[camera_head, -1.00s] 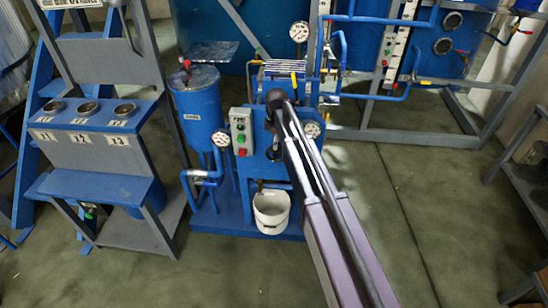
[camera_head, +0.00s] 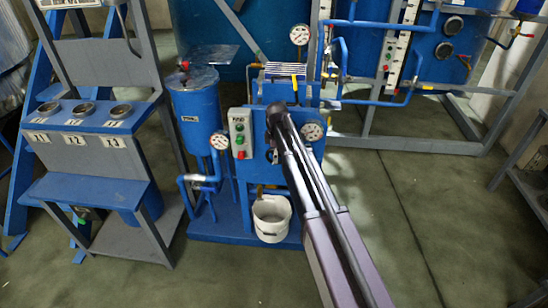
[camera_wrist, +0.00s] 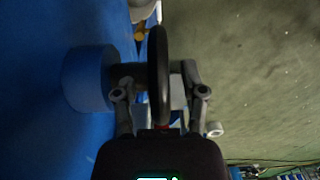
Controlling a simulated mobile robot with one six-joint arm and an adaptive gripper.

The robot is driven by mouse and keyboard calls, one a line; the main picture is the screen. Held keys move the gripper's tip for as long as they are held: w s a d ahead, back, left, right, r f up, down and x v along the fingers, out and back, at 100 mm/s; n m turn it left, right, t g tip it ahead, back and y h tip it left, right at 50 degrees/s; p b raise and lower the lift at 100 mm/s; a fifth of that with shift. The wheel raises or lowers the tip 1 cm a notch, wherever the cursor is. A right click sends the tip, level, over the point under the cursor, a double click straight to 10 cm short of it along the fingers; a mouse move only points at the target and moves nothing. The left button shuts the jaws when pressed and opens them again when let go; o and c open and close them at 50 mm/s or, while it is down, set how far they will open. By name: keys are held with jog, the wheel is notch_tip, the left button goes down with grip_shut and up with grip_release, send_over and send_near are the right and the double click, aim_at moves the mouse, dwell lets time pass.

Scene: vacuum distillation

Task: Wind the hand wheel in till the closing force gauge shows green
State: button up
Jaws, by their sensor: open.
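The hand wheel (camera_wrist: 158,75) shows edge-on as a dark upright disc in the wrist view, with a blue round hub or boss to its left. My gripper (camera_wrist: 158,80) is open, one finger on each side of the wheel's rim; I cannot tell whether either finger touches it. In the head view my arm reaches to the blue machine (camera_head: 258,172) and hides most of the wheel. A round white gauge (camera_head: 312,131) sits just right of my arm's end. Its needle and colours are too small to read, and I cannot tell whether it is the closing force gauge.
A control box with buttons (camera_head: 240,133) is left of my arm. Other gauges show at the top (camera_head: 299,35) and by the blue tank (camera_head: 219,140). A white bucket (camera_head: 271,218) stands below. A grey stand (camera_head: 100,190) is at left; floor at right is clear.

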grip_shut()
dwell(0.4)
jog(key=shift+d+f+y, duration=0.1)
jog(key=shift+y, duration=0.9)
jog(key=shift+y+b, duration=0.3)
jog(key=shift+y, duration=0.1)
